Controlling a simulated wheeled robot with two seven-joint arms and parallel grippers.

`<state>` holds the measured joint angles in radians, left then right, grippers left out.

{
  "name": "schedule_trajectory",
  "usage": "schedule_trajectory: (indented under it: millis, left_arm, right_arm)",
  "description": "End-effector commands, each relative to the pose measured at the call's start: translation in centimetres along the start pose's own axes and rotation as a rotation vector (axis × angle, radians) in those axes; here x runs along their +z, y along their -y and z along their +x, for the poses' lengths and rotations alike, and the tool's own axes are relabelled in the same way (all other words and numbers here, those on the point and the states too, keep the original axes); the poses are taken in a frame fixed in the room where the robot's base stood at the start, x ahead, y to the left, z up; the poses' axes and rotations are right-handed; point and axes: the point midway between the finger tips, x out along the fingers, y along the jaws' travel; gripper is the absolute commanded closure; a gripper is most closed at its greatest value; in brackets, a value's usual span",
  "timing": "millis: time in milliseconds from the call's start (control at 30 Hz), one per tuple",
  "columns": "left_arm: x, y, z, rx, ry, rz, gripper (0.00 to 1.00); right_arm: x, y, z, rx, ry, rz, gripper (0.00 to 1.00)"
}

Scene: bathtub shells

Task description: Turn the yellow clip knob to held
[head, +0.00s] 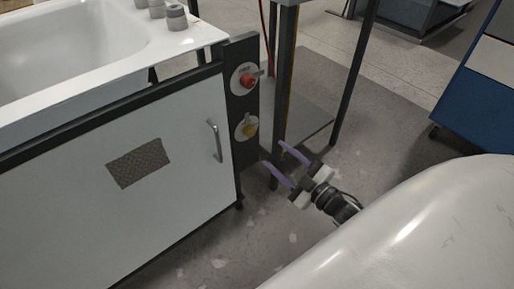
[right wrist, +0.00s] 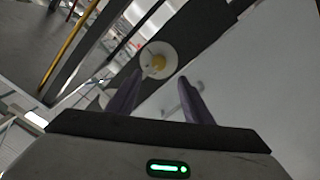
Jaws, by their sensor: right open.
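The yellow clip knob (head: 249,131) sits on a round pale plate (head: 240,134), low on a dark upright panel (head: 242,105) at the cabinet's right end. A red knob (head: 247,80) is above it on the same panel. My right gripper (head: 273,154) is open and empty, its purple fingers to the right of and a little below the yellow knob, apart from it. In the right wrist view the yellow knob (right wrist: 158,62) shows ahead, between and beyond the two fingertips (right wrist: 160,80). The knob's exact angle is too small to tell. My left gripper is not in view.
A white cabinet door (head: 80,185) with a metal handle (head: 214,140) is left of the panel, under a white tub (head: 75,60). Dark posts (head: 352,75) stand behind. A large pale rounded shell (head: 430,235) fills the lower right. Some floor (head: 235,250) is clear.

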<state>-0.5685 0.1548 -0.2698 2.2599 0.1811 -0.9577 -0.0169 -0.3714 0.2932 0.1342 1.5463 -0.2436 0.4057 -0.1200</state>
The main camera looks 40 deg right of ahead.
Motion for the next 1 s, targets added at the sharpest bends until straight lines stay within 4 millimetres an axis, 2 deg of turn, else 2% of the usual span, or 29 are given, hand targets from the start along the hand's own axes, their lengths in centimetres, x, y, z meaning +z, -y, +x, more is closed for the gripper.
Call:
schedule_trajectory:
  millis: [167, 400, 600, 767, 1000]
  left_arm:
    - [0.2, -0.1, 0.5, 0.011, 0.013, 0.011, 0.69]
    - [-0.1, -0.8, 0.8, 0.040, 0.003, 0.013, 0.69]
    - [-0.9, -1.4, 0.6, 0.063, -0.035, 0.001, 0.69]
    - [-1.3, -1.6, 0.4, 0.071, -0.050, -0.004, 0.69]
    - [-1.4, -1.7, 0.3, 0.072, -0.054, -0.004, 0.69]
  right_arm:
    - [0.1, -0.2, 1.8, 0.006, -0.015, -0.012, 0.54]
    - [0.1, -0.1, 6.3, 0.006, -0.014, -0.009, 0.54]
    - [0.1, -0.1, 9.2, 0.004, -0.010, -0.010, 0.54]
    - [0.0, -0.2, 10.2, 0.004, -0.010, -0.009, 0.54]
    - [0.0, -0.2, 10.3, 0.003, -0.008, -0.008, 0.54]
